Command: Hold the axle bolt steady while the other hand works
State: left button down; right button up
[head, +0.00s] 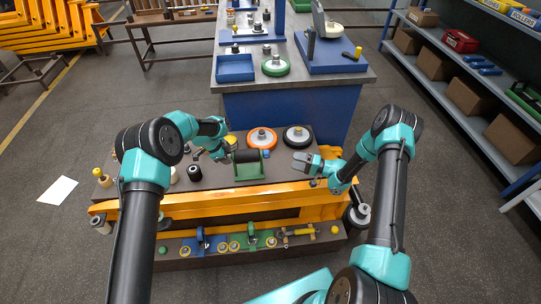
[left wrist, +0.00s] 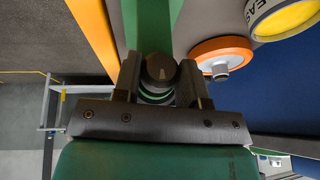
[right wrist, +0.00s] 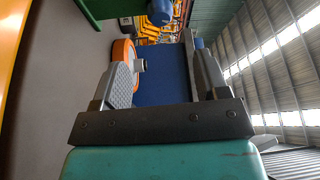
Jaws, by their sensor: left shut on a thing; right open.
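My left gripper (head: 224,150) is at the left side of the green fixture (head: 266,171), which carries a dark roller (head: 248,156). In the left wrist view, my left gripper (left wrist: 160,75) is shut on the axle bolt (left wrist: 160,67), whose dark round head shows between the fingers. A green and pale ringed part lies just behind the head. The bolt's shaft is hidden. My right gripper (head: 299,163) is open and empty to the right of the fixture, over the bench. Its spread fingers also show in the right wrist view (right wrist: 162,70).
An orange-rimmed wheel (head: 261,139) and a black wheel (head: 298,137) lie behind the fixture. A black cylinder (head: 194,173) stands on the bench (head: 220,180) to the left. A lower shelf (head: 187,263) in front holds several small parts and tools. A blue-sided table (head: 290,108) stands behind.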

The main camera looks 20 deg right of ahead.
aim_at(266, 154)
jog(key=x, duration=1.2)
jog(key=shift+c, duration=0.5)
jog(key=c, duration=0.8)
jog(key=shift+c, duration=0.2)
jog(key=shift+f+n, duration=0.1)
jog(key=shift+n, duration=0.3)
